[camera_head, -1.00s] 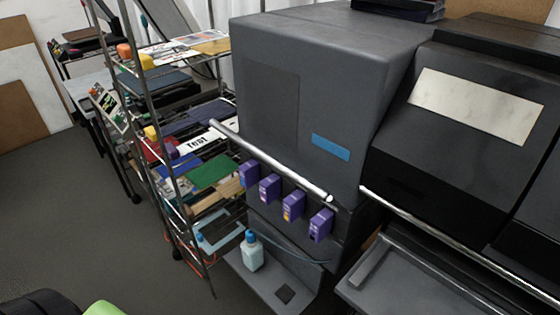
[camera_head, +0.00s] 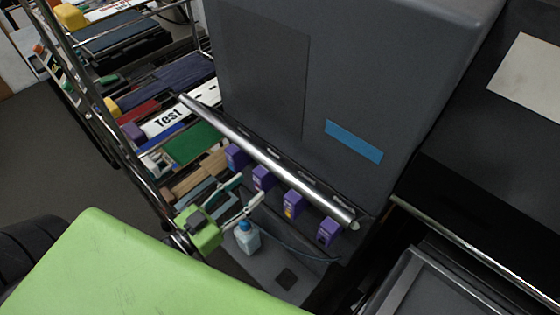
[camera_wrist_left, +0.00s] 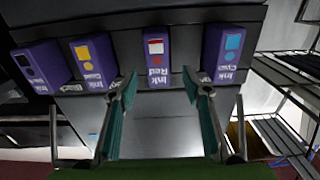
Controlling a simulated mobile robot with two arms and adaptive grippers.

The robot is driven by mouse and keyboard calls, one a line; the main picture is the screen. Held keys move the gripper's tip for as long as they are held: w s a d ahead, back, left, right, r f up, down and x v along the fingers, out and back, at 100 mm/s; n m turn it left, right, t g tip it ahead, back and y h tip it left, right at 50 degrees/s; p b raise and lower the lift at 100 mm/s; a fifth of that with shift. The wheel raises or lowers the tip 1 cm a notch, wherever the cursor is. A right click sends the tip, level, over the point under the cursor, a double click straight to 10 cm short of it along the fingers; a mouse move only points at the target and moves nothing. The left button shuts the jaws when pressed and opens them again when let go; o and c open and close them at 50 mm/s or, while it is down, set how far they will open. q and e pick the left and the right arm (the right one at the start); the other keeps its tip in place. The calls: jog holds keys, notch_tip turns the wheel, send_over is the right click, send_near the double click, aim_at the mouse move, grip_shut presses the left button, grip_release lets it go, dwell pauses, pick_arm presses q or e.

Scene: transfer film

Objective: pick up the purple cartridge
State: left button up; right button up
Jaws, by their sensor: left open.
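Several purple ink cartridges stick out in a row from the front of the large grey printer, below a silver bar. In the head view they include the leftmost cartridge (camera_head: 236,156), a second cartridge (camera_head: 263,178), a third with a yellow mark (camera_head: 293,204) and the rightmost (camera_head: 328,231). In the left wrist view the red-marked cartridge (camera_wrist_left: 157,58) lies ahead, between the lines of the fingers; the blue-marked one (camera_wrist_left: 228,53) is right, the yellow-marked (camera_wrist_left: 93,62) and dark-marked (camera_wrist_left: 39,67) ones left. My left gripper (camera_head: 247,195) is open and empty, short of the cartridges. My right gripper is not visible.
A wire shelf rack (camera_head: 122,140) crowded with items stands at the left. The silver bar (camera_head: 270,160) runs just above the cartridges.

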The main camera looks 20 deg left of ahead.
aim_at(256, 180)
pick_arm(q)
jog(key=shift+w+d, duration=0.15)
jog(key=shift+w, duration=0.75)
jog(key=shift+w+d+r+p, duration=0.25)
jog(key=shift+w+d+p, duration=0.15)
jog(key=shift+w, duration=0.25)
jog(key=x, duration=0.3)
jog(key=shift+w+d+p, duration=0.2)
jog(key=shift+p, duration=0.15)
jog(key=shift+w, duration=0.2)
jog(key=shift+f, duration=0.1)
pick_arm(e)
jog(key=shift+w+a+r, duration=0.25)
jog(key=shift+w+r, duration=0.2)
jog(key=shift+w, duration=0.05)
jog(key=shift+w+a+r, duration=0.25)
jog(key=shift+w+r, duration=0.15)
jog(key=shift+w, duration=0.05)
pick_arm(q)
jog(key=shift+c, duration=1)
grip_shut()
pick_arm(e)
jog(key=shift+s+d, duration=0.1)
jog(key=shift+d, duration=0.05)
